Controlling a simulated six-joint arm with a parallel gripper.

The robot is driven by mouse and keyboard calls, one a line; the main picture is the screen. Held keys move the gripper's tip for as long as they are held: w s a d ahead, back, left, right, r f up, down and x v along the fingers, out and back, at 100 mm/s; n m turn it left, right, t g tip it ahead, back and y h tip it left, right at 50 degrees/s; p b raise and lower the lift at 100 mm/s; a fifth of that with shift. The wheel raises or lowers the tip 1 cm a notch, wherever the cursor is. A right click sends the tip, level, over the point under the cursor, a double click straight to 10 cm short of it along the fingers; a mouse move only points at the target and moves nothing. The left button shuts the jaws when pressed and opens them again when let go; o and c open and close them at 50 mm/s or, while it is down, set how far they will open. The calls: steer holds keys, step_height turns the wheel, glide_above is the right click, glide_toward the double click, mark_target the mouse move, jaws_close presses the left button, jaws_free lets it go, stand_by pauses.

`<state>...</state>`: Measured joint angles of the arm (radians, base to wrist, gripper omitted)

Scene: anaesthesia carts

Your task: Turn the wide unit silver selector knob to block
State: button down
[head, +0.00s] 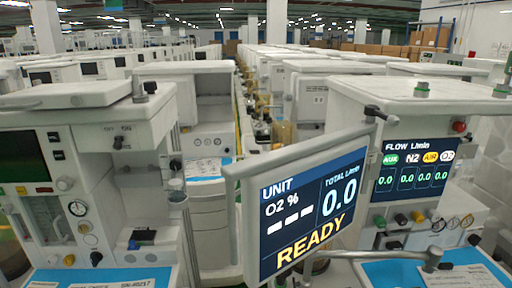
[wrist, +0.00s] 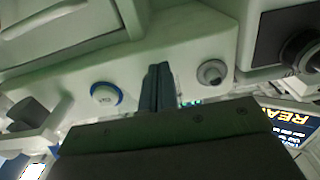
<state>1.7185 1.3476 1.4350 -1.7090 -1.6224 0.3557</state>
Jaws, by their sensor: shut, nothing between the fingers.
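In the wrist view, my gripper (wrist: 158,72) is shut and empty, its dark fingers together in front of a pale machine panel. A round silver-grey knob (wrist: 212,72) sits on that panel just right of the fingertips, with a visible gap in the picture; its pointer setting and any block label cannot be read. I cannot tell for sure that it is the selector knob. In the head view, the unit at right (head: 385,95) carries a tilted screen (head: 308,205) reading READY. My gripper does not show in the head view.
A white button with a blue ring (wrist: 106,95) lies left of the fingers, and a dark round fitting (wrist: 300,50) stands at the right. In the head view, another unit (head: 70,125) stands at left, with an aisle and rows of carts behind. A blue work surface (head: 385,274) is at lower right.

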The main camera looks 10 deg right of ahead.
steer(key=shift+d+r, duration=0.1)
steer(key=shift+r, duration=0.1)
stand_by(0.4)
steer(key=shift+d+f, duration=0.15)
steer(key=shift+d, duration=0.4)
steer(key=shift+d, duration=0.7)
steer(key=shift+d, duration=0.1)
steer(key=s, duration=0.6)
steer(key=shift+d+f, duration=0.15)
steer(key=shift+f, duration=0.05)
stand_by(0.5)
